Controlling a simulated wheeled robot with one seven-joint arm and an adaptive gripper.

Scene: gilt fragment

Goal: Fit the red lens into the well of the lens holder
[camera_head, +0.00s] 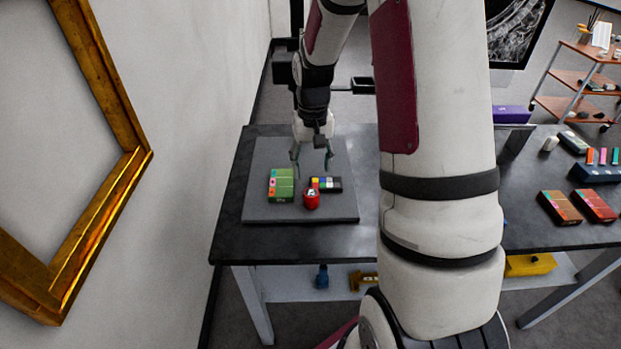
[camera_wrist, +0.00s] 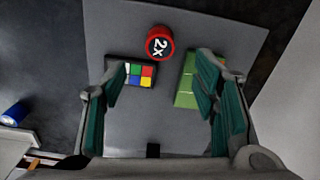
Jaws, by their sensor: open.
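The red lens (camera_head: 311,200) is a short red cylinder standing on the grey mat (camera_head: 330,212), near its front edge. In the wrist view its dark top reads "2x" and the red lens (camera_wrist: 160,43) lies beyond my fingertips. My gripper (camera_head: 312,166) is open and empty above the mat, behind the red lens in the head view. Its teal-padded fingers also frame the wrist view, where my gripper (camera_wrist: 165,85) has nothing between its tips. I cannot make out a lens holder with a well in either view.
A green box (camera_head: 281,186) and a dark block with coloured squares (camera_head: 327,184) flank the lens closely. Boxes (camera_head: 559,207) occupy the table's right side. A gilt frame (camera_head: 110,205) hangs on the left wall. The mat's right part is clear.

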